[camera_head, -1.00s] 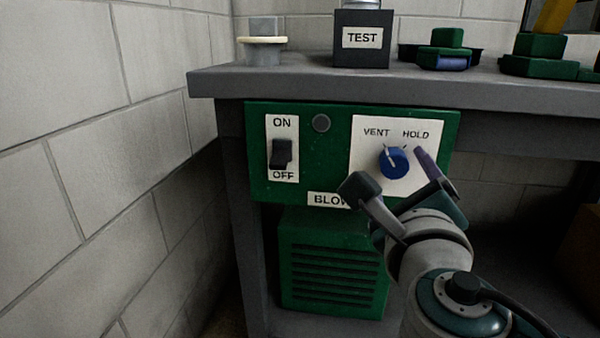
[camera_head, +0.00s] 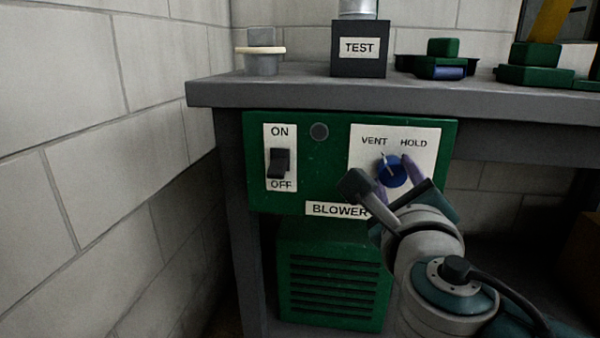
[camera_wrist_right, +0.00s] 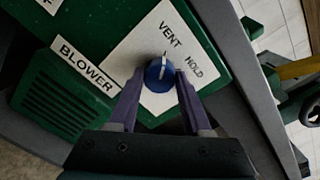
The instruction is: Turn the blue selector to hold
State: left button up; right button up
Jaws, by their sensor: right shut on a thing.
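The blue selector (camera_head: 391,172) is a round knob with a white pointer line, on a white plate marked VENT and HOLD on the green panel. In the head view its line points up and slightly left, towards VENT. My right gripper (camera_head: 394,180) is at the knob, and its purple fingers are shut on it. The right wrist view shows the knob (camera_wrist_right: 159,75) between the two fingertips of the gripper (camera_wrist_right: 160,82). My left gripper is not in view.
A BLOWER label and a green louvred box (camera_head: 333,275) are below. The grey bench top (camera_head: 300,91) overhangs the panel and bears a TEST block (camera_head: 359,61) and green parts.

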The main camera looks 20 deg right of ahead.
grip_shut()
jog(key=shift+m, duration=0.3)
jog(key=m, duration=0.2)
jog(key=shift+m, duration=0.4)
jog(key=m, duration=0.2)
jog(key=shift+m, duration=0.3)
jog(key=m+b, duration=0.1)
jog(key=m, duration=0.4)
jog(key=shift+f, duration=0.1)
jog(key=shift+m+b, duration=0.5)
jog(key=shift+m, duration=1.1)
